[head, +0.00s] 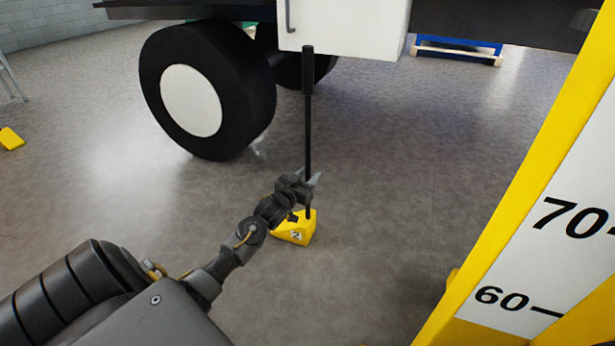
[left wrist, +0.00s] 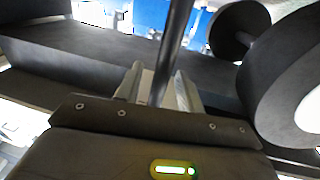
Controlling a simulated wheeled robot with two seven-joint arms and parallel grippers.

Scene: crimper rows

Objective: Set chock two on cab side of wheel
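The yellow chock marked 2 (head: 293,230) is at the lower middle of the head view, to the right of the wheel and apart from it. Its black pole handle (head: 308,120) rises upright. My left gripper (head: 304,184) is at the lower part of this pole. In the left wrist view the pole (left wrist: 174,45) runs between the two fingers (left wrist: 161,92), which look shut on it. I cannot tell whether the chock touches the floor. The black wheel with a white hub (head: 190,100) stands at the upper left. My right gripper is out of view.
A white box (head: 345,28) hangs under the vehicle. A yellow post with a scale (head: 540,230) fills the right side. Another yellow object (head: 11,138) lies at the far left. A blue pallet-like thing (head: 458,48) is behind. Floor between chock and wheel is clear.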

